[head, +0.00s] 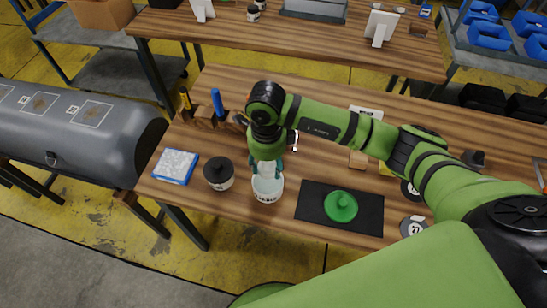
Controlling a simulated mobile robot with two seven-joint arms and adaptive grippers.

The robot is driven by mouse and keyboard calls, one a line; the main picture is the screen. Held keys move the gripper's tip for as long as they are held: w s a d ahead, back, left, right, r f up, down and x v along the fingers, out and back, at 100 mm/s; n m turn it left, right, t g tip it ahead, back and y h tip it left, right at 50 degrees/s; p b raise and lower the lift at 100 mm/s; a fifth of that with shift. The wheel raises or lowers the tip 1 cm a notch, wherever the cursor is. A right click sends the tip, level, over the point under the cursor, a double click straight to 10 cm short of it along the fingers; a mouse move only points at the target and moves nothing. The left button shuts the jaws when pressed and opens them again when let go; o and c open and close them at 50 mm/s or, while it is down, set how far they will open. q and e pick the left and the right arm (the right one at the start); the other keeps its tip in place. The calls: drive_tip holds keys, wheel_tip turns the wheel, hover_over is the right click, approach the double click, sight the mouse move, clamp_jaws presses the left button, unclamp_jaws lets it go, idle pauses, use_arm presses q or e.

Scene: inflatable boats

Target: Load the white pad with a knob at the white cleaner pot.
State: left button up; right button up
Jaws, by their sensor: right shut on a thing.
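The white cleaner pot (268,193) stands on the wooden bench near its front edge, open at the top. My right gripper (267,172) comes down from above into the mouth of this pot. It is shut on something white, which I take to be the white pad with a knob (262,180). The fingers and the pot rim hide most of the pad, and I cannot tell if it touches the pot's contents. My left gripper is not in view.
A dark pot (219,174) and a blue-edged tray (175,166) stand to the left. A black mat (312,203) with a green knobbed pad (341,205) lies to the right. Numbered discs (413,227) lie further right. Blue and yellow-handled tools stand behind left.

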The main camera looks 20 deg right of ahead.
sight(268, 183)
drive_tip(key=shift+w+f+b, duration=0.25)
drive_tip(key=shift+f+b, duration=0.4)
drive_tip(key=shift+f, duration=0.45)
wheel_tip(268, 183, down, 3)
drive_tip(key=shift+s+f+b, duration=0.1)
drive_tip(key=shift+f+b, duration=0.05)
drive_tip(key=shift+b, duration=0.9)
drive_tip(key=shift+f, duration=0.4)
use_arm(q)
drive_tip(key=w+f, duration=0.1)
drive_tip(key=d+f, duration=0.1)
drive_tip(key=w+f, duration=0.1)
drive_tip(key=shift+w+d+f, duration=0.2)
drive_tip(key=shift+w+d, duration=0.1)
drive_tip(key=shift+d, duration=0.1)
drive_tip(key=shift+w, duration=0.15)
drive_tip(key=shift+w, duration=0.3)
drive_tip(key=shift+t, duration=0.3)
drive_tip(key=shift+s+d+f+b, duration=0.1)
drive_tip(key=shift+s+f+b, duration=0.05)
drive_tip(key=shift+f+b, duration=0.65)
use_arm(e)
drive_tip(key=shift+f, duration=0.6)
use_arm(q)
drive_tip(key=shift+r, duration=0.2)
